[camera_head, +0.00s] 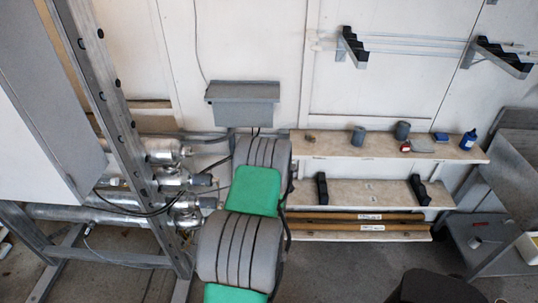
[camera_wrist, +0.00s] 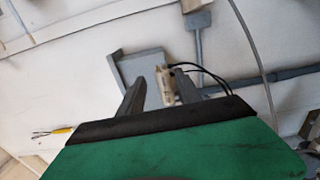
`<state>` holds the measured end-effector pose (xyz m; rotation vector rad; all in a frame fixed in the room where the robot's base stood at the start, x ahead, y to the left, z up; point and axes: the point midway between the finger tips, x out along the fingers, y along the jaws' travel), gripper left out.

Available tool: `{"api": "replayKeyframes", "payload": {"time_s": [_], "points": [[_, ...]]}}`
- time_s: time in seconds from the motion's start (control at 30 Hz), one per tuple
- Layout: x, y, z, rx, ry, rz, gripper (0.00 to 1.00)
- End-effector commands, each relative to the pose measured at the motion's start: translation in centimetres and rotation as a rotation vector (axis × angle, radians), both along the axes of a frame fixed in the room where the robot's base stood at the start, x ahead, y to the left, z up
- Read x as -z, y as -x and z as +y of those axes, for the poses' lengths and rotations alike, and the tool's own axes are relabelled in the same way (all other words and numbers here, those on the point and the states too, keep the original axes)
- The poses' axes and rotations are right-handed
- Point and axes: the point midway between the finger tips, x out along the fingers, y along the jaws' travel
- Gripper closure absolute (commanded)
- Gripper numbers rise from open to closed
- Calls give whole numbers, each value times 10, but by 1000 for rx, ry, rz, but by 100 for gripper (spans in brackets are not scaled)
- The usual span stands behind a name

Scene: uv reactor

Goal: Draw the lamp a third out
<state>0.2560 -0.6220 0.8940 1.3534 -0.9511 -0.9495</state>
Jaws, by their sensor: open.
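The steel reactor tubes stand at the left in the head view, with end fittings (camera_head: 185,152), (camera_head: 205,180) and (camera_head: 207,203) pointing right. I cannot tell which holds the lamp. In the wrist view, my gripper (camera_wrist: 159,84) is open, its two grey fingers apart. A small pale connector (camera_wrist: 165,88) with dark leads shows between the fingers, with no visible grip on it; whether it touches either finger is unclear. My gripper is hidden behind my grey and green arm in the head view.
A grey box (camera_head: 243,104) is on the wall behind my arm. Clear tubes (camera_head: 420,46) lie on black wall brackets. A shelf (camera_head: 330,149) holds cups and a blue bottle (camera_head: 468,140); cardboard tubes (camera_head: 350,217) lie lower. A steel post (camera_head: 125,130) stands left.

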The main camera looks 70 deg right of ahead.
Motion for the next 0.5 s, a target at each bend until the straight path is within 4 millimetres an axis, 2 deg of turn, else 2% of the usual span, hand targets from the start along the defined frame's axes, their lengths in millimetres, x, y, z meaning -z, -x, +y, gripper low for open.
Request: {"api": "replayKeyframes", "payload": {"time_s": [0.23,0.5], "points": [[3,4,8,1,-1,1,59],[5,19,49,2,1,0,59]]}}
